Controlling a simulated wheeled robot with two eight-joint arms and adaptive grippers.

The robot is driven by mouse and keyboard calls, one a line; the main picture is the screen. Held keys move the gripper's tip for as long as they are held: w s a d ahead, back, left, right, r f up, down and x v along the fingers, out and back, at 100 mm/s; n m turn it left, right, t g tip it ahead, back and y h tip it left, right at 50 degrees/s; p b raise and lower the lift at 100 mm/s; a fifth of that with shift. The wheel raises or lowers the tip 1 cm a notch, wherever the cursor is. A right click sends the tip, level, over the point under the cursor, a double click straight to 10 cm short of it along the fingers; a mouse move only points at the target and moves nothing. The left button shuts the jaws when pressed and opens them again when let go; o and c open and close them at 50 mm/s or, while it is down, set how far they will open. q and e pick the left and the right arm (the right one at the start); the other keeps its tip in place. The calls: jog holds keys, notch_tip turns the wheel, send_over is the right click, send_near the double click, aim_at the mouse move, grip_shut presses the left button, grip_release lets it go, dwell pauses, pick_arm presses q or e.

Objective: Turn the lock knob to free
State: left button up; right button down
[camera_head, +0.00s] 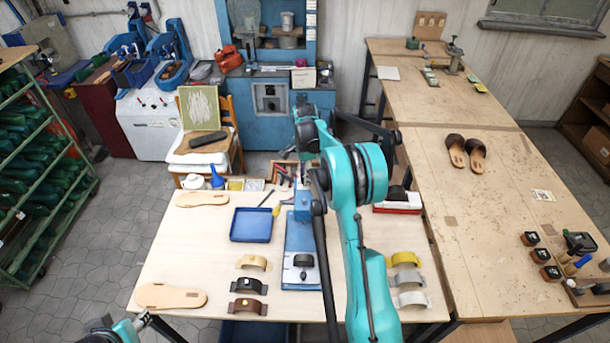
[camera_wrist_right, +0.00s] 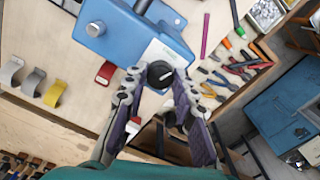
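The blue press (camera_head: 299,262) stands on the pale table, partly covered by my right arm. It also shows in the right wrist view (camera_wrist_right: 125,28). A round black knob (camera_wrist_right: 160,74) sits on its blue body beside a pale label plate (camera_wrist_right: 168,53). My right gripper (camera_wrist_right: 157,82) has its fingers spread, one on each side of the knob. I cannot tell whether either finger touches it. The knob cannot be made out in the head view. My left gripper (camera_head: 100,330) is at the lower left corner, mostly cut off, and its fingers are unclear.
A blue tray (camera_head: 251,225) lies left of the press. Several pliers (camera_wrist_right: 235,68) lie close beyond the press. A wooden bench (camera_head: 480,220) with sandals (camera_head: 466,151) stands to the right.

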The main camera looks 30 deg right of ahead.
jog(key=shift+f+n+b, duration=0.15)
jog(key=shift+n+b, duration=0.65)
jog(key=shift+b, duration=0.05)
jog(key=shift+n+b, duration=0.35)
jog(key=shift+n, duration=0.15)
jog(key=shift+n+b, duration=0.35)
jog(key=shift+n, duration=0.55)
jog(key=shift+r, duration=0.2)
jog(key=c, duration=1.2)
grip_release()
notch_tip(320, 180, up, 12)
